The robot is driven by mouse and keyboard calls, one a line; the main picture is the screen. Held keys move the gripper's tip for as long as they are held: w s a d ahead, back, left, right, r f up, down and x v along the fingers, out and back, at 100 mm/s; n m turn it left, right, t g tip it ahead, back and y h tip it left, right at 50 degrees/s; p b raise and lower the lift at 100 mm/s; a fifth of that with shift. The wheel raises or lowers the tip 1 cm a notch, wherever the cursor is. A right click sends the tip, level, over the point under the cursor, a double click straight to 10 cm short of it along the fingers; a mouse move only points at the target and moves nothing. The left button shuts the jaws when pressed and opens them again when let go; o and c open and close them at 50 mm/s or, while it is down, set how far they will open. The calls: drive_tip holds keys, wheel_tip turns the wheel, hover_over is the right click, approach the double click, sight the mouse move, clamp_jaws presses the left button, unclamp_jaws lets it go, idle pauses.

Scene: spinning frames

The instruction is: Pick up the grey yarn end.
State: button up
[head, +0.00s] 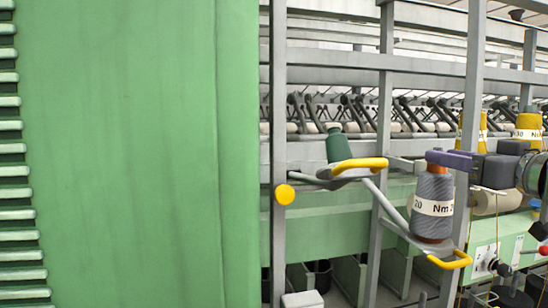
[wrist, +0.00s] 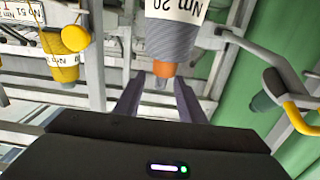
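The grey yarn package (head: 434,222) with a white "Nm 20" label stands on a holder with a yellow-tipped handle. It shows inverted in the wrist view (wrist: 182,40), with an orange cone tip (wrist: 164,69). I cannot make out a loose grey yarn end in either view. My gripper (wrist: 158,82) is open, its two purple fingers apart and the orange tip showing in line with the gap. In the head view my gripper (head: 434,157) reaches in from the right at the package's top and covers the cone tip. I cannot tell whether it touches.
A green cone (head: 340,148) sits on another holder with a yellow handle (head: 360,165) left of the grey package. Yellow packages (head: 528,127) stand behind at right. Grey posts (head: 384,100) and rails surround the package. A large green panel (head: 130,150) fills the left.

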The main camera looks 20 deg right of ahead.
drive_tip(key=shift+w+d, duration=0.1)
drive_tip(key=shift+w, duration=0.75)
drive_tip(key=w, duration=0.5)
drive_tip(key=shift+w, duration=0.1)
drive_tip(key=shift+c, duration=0.5)
clamp_jaws()
